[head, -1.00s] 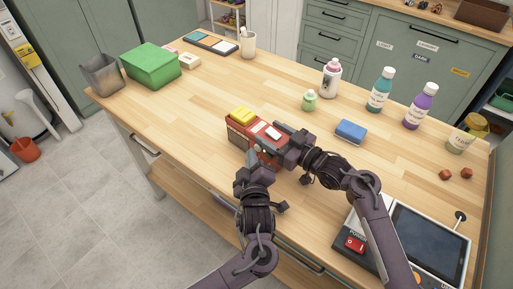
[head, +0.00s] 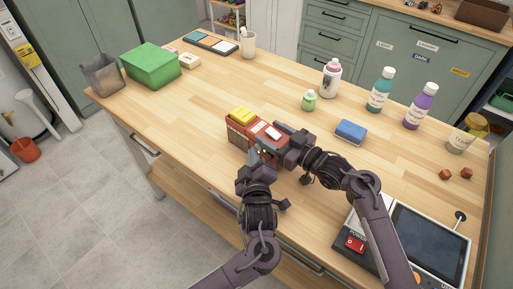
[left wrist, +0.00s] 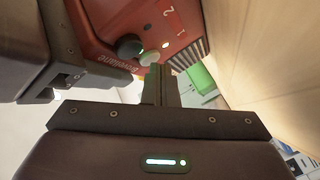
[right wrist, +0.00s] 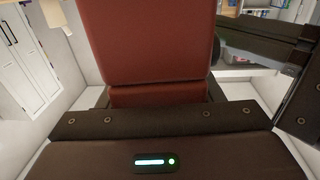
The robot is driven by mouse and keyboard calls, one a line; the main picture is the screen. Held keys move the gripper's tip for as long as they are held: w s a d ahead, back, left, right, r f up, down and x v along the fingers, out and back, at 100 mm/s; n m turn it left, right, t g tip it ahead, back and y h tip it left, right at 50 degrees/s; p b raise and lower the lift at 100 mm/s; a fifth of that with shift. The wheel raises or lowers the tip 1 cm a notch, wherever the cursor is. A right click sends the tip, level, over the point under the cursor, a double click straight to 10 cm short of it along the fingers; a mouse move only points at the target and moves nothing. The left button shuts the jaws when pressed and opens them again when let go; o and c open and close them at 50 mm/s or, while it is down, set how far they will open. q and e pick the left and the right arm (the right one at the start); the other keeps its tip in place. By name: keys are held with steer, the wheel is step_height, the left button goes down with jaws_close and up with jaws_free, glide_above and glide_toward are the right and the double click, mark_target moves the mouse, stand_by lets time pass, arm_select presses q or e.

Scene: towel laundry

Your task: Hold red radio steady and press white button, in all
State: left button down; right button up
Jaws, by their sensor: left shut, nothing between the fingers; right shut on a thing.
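The red radio (head: 236,132) stands upright near the table's front edge; its front panel (left wrist: 95,30) fills the top of the left wrist view. That panel has a dark knob (left wrist: 130,47), a white button (left wrist: 149,57) beside it, small lights and the numbers 1 and 2. My right gripper (head: 281,137) is shut on the radio's right end; the red body (right wrist: 145,45) fills the right wrist view. My left gripper (head: 259,160) is shut and empty, its fingertips (left wrist: 158,72) at the white button. I cannot tell whether they touch it.
A green box (head: 151,66) stands far left. The table left of the radio is clear.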

arm_select(q)
steer(key=shift+s+a, duration=0.5)
steer(key=shift+s, duration=0.15)
steer(key=shift+s+a, duration=1.65)
steer(key=shift+s, duration=0.25)
arm_select(e)
steer(key=o, duration=1.4)
